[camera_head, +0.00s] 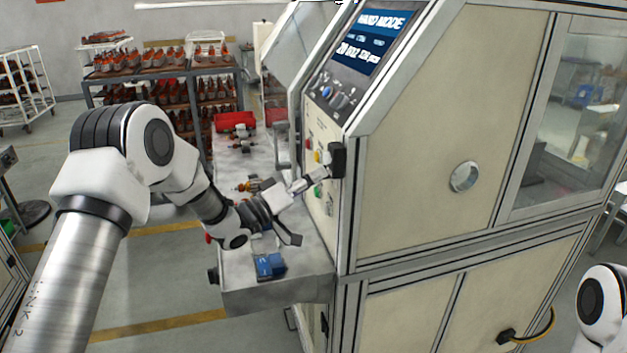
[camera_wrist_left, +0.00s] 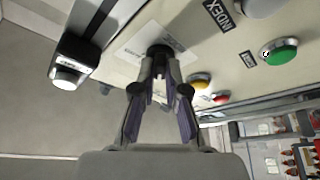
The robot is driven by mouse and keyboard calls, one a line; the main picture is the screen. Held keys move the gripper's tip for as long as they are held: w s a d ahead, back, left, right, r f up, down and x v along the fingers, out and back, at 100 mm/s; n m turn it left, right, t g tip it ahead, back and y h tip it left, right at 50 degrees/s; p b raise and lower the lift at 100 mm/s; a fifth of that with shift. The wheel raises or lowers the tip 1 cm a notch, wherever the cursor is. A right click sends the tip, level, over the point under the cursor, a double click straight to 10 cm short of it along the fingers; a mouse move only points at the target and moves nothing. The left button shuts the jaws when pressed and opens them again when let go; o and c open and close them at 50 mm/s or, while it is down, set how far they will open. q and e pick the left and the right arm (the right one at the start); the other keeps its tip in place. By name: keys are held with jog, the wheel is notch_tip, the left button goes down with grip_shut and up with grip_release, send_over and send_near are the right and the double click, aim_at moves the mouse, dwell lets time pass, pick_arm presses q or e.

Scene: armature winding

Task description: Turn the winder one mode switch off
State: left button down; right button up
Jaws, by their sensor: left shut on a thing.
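The winder's control panel (camera_head: 330,130) is on the left face of the large beige machine. The mode switch, a dark knob (camera_wrist_left: 159,49) on a white label plate (camera_wrist_left: 135,43), shows in the left wrist view; in the head view I cannot make it out behind my gripper. My left gripper (camera_head: 320,175) reaches the panel from the left. In the left wrist view its fingers (camera_wrist_left: 160,68) are closed together on the knob, which is mostly hidden between the tips. The knob's exact setting cannot be read. My right gripper is out of view.
A green button (camera_wrist_left: 281,52), a yellow button (camera_wrist_left: 200,81) and a red button (camera_wrist_left: 221,98) sit near the switch. A black box with a white button (camera_wrist_left: 72,68) juts out on the other side. A grey bench (camera_head: 290,295) lies below my left gripper.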

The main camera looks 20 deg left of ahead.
pick_arm(q)
jog(key=shift+w+f+m+g+h+b, duration=0.1)
jog(key=shift+m+g+h+b, duration=0.65)
jog(key=shift+m+b, duration=1.25)
jog(key=shift+w+m+g+h+b, duration=0.1)
jog(key=shift+m+g+h+b, duration=0.6)
jog(key=shift+m+b, duration=1.25)
jog(key=shift+w+f+m+g+h+b, duration=0.1)
jog(key=shift+m+g+h+b, duration=0.35)
jog(key=shift+m+h+b, duration=1.05)
jog(key=shift+r+m+y+b, duration=0.1)
jog(key=shift+m+y+b, duration=0.35)
jog(key=shift+m, duration=0.2)
jog(key=c, duration=1.2)
grip_release()
jog(key=v, duration=1.1)
jog(key=shift+a, duration=0.2)
jog(key=shift+s, duration=0.1)
